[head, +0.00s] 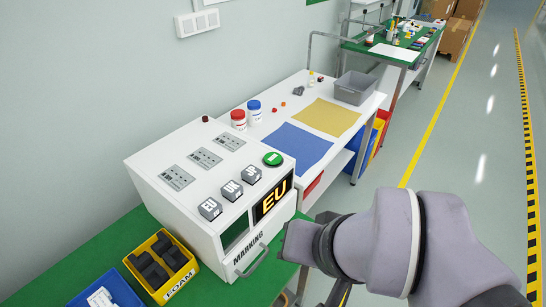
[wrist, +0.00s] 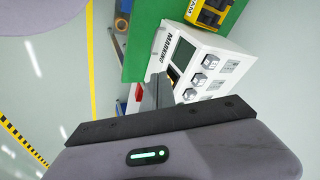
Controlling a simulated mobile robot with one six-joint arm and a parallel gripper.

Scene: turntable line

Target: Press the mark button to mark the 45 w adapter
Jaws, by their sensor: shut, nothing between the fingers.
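The white marking machine (head: 222,180), lettered MARKING, stands on a green bench. On its sloped top are a round green button (head: 273,158) with a white bar and several grey key blocks, including EU (head: 209,209) and UK (head: 232,190). Its display (head: 272,200) reads EU. I cannot make out a 45 W adapter; the front opening (head: 236,232) looks dark. My gripper (wrist: 157,92) is shut and empty, apart from the machine's front. In the wrist view, the machine (wrist: 212,48) lies beyond the fingers, with part of its top hidden.
A yellow FOAM bin (head: 163,267) and a blue bin (head: 108,290) stand at the machine's left. Behind it, a white table holds a blue mat (head: 296,146), a yellow mat (head: 325,116), a grey bin (head: 355,87) and two jars.

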